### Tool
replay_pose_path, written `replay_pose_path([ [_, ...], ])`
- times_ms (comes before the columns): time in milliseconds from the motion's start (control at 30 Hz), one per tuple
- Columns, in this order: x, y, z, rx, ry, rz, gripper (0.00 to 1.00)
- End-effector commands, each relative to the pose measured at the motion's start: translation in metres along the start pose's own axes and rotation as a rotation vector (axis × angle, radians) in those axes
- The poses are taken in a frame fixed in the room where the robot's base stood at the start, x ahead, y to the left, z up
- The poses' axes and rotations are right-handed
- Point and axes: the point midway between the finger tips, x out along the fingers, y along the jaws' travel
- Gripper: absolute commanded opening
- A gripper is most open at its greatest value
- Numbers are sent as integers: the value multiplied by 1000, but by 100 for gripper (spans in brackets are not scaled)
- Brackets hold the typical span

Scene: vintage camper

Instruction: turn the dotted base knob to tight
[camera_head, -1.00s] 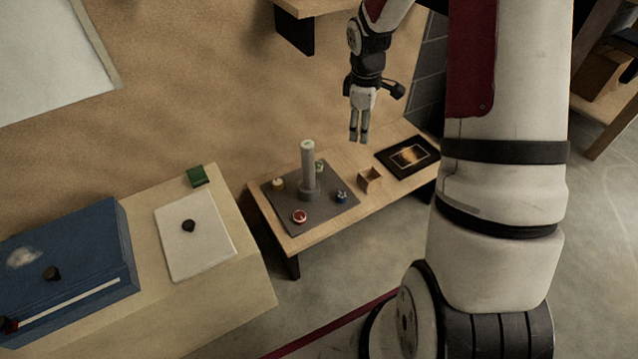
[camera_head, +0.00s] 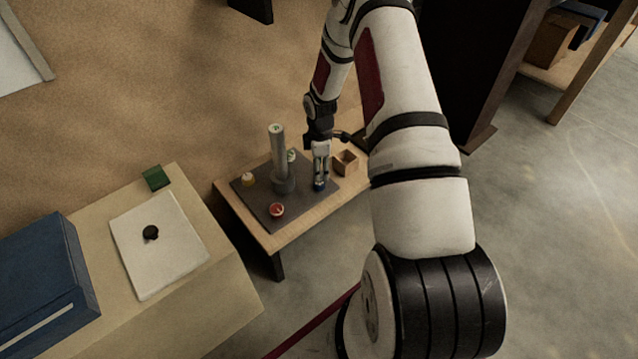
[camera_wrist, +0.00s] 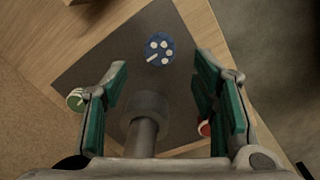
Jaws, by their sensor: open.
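The dotted base knob is a blue round knob (camera_wrist: 160,46) with several white dots and a short white mark on its top. It stands on a dark grey base plate (camera_wrist: 100,62). In the head view the knob (camera_head: 319,187) is partly hidden by my gripper (camera_head: 321,178), which points down just over it. In the wrist view my gripper (camera_wrist: 161,68) is open and empty. The knob lies between the lines of the two fingers, just past their tips. I cannot tell whether a finger touches it.
A grey post (camera_head: 278,155) rises from the plate near my gripper. A red knob (camera_head: 277,210), a yellow knob (camera_head: 249,179) and a green knob (camera_head: 292,156) surround it. A small wooden box (camera_head: 346,162) stands right of the plate.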

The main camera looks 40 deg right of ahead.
Motion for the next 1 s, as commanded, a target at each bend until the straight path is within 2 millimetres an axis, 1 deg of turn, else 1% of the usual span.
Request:
replay_pose_path([
  [33, 14, -1, 0, 0, 0, -2, 53],
  [100, 27, -1, 0, 1, -1, -3, 53],
  [200, 43, -1, 0, 1, -1, -2, 53],
  [300, 55, 0, 0, 1, 0, -1, 53],
  [400, 62, 0, 0, 1, 0, -1, 53],
  [500, 66, 0, 0, 1, 0, 0, 53],
  [767, 66, 0, 0, 1, -1, 0, 53],
  [800, 66, 0, 0, 1, -1, 0, 51],
  [967, 66, 0, 0, 1, -1, 0, 15],
  [1000, 66, 0, 0, 1, -1, 0, 6],
])
